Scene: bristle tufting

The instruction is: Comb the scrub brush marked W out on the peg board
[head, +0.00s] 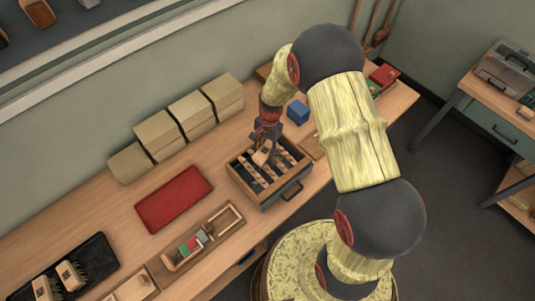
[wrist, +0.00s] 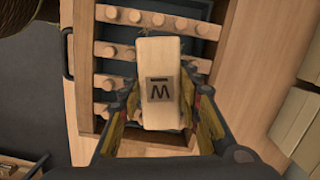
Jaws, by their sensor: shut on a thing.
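The scrub brush marked W (wrist: 160,60) is a pale wooden block with a dark W label, seen from its back in the wrist view. My gripper (wrist: 160,110) is shut on it, one finger on each side. In the head view the brush (head: 263,154) is over the peg board (head: 240,187), a wooden tray with rows of pegs and dark gaps. The peg rows also show in the wrist view (wrist: 115,50). The bristles are mostly hidden beneath the block, so I cannot tell how deep they sit among the pegs.
A red mat (head: 174,199) lies left of the peg board. A wooden holder with red and green parts (head: 190,246) is in front of it. A black tray (head: 98,246) holds more brushes. Cardboard boxes (head: 170,127) line the wall. A blue block (head: 298,111) stands behind the board.

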